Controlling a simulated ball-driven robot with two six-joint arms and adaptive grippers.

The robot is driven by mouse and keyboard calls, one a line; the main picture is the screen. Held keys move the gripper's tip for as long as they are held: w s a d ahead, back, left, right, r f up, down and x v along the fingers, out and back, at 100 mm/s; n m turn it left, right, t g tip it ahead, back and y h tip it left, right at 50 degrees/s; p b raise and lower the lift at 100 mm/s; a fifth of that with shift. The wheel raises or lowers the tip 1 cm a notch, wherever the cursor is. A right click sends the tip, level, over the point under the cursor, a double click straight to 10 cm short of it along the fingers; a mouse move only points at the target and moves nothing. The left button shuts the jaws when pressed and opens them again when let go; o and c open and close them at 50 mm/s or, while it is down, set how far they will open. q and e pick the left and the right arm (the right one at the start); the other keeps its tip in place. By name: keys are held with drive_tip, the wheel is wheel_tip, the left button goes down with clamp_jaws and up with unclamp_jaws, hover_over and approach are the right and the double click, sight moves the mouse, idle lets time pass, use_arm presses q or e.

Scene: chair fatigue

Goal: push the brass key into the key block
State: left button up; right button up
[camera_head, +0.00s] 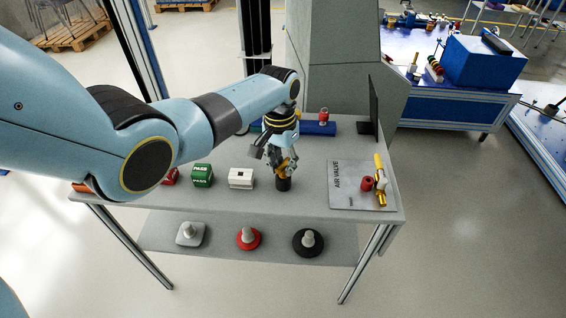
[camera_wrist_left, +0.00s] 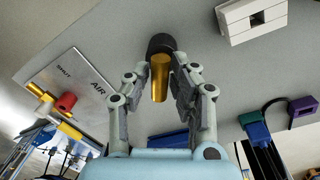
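The brass key (camera_wrist_left: 160,80) shows as a gold cylinder standing in or on a round black holder (camera_wrist_left: 160,43). In the head view the black holder (camera_head: 283,185) stands on the table, with the brass partly hidden by my fingers. My left gripper (camera_wrist_left: 159,70) has one finger on each side of the brass, with a narrow gap visible at the left finger; it looks open around it. A white block with a dark square opening (camera_head: 241,178), likely the key block, sits left of the holder; it also shows in the wrist view (camera_wrist_left: 252,20). My right gripper is out of view.
Green (camera_head: 202,175) and red (camera_head: 171,177) blocks stand farther left. An air valve panel (camera_head: 347,197) with a brass valve and red knob lies right. A blue rail (camera_head: 318,128) and a dark upright screen (camera_head: 373,105) are behind. Several weights stand on the lower shelf (camera_head: 270,248).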

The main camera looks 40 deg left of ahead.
use_arm(q)
drive_tip(key=shift+o, duration=1.4)
drive_tip(key=shift+r, duration=0.1)
wheel_tip(320, 180, up, 12)
drive_tip(key=shift+a, duration=0.35)
